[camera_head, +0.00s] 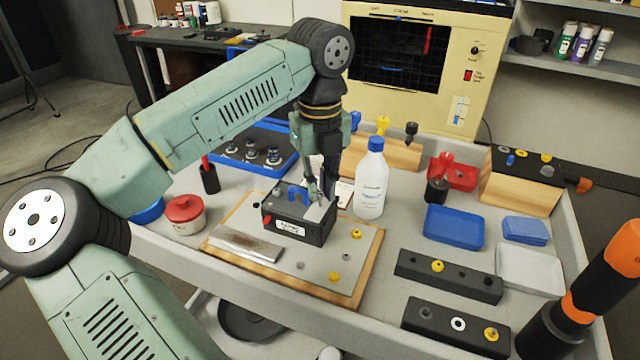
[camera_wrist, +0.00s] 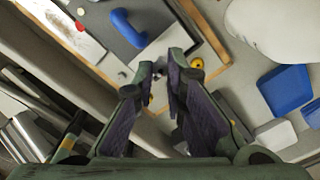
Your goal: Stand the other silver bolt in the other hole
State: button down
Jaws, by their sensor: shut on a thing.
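My gripper (camera_head: 318,192) points down over the right part of the black box with a blue handle (camera_head: 297,194). In the wrist view, my gripper (camera_wrist: 162,70) has its fingertips close together with a small greyish thing (camera_wrist: 157,82) between them. It looks like a silver bolt, but the fingers mostly hide it. A small grey bolt-like piece (camera_head: 300,265) is on the grey board in front of the box. A long black block (camera_head: 448,284) has a yellow piece and dark spots like holes. The front black block (camera_head: 447,338) has a grey piece, a white ring and a yellow piece.
Yellow pieces (camera_head: 334,277) lie on the wood-edged board (camera_head: 372,265). A white bottle with a blue cap (camera_head: 371,185) stands close right of my gripper. Blue trays (camera_head: 454,228) and a pale tray (camera_head: 530,270) are at right. An orange and black tool (camera_head: 590,285) stands front right.

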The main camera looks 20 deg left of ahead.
jog(key=shift+f+b, duration=0.85)
jog(key=shift+b, duration=0.2)
dwell(1.4)
jog(key=c, duration=1.6)
grip_release()
jog(key=shift+o, duration=0.2)
notch_tip(320, 180, up, 12)
